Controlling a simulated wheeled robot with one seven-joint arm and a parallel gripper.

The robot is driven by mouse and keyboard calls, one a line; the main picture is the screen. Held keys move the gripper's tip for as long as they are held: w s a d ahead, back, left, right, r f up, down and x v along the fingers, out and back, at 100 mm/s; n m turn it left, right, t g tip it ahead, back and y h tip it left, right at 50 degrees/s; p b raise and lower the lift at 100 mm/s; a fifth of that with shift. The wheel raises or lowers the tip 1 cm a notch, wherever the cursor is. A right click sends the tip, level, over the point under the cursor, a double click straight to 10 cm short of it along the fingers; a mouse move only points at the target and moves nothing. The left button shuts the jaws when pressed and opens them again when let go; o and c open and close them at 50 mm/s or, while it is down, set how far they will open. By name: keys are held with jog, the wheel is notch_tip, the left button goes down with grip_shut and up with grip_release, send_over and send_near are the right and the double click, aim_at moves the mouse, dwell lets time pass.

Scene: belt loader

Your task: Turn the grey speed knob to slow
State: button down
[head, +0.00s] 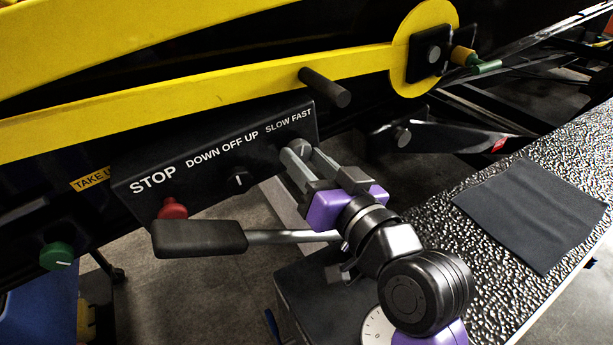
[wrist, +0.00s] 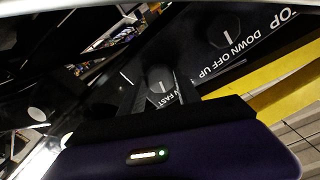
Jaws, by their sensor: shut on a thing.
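The grey speed knob (wrist: 160,79) sits under the SLOW FAST label at the right end of the black control panel (head: 217,159). In the wrist view it stands between the two fingers of my gripper (wrist: 158,92), and a white pointer line shows on its face. In the head view my gripper (head: 301,160) reaches the panel at this knob, and its fingers hide most of it. My gripper is shut on the knob. I cannot tell surely from the line whether it points to slow or fast.
A DOWN OFF UP knob (head: 239,180) and a red stop button (head: 173,208) sit left on the panel. A dark peg (head: 325,87) juts out above. A green knob (head: 56,256) is lower left.

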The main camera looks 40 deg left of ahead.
jog(key=shift+f+n+b, duration=0.15)
jog(key=shift+n+b, duration=1.4)
jog(key=shift+n, duration=0.15)
jog(key=c, duration=0.9)
grip_release()
jog(key=b+v, duration=0.1)
jog(key=v, duration=0.6)
jog(key=shift+s+d, duration=0.15)
jog(key=shift+d, duration=0.2)
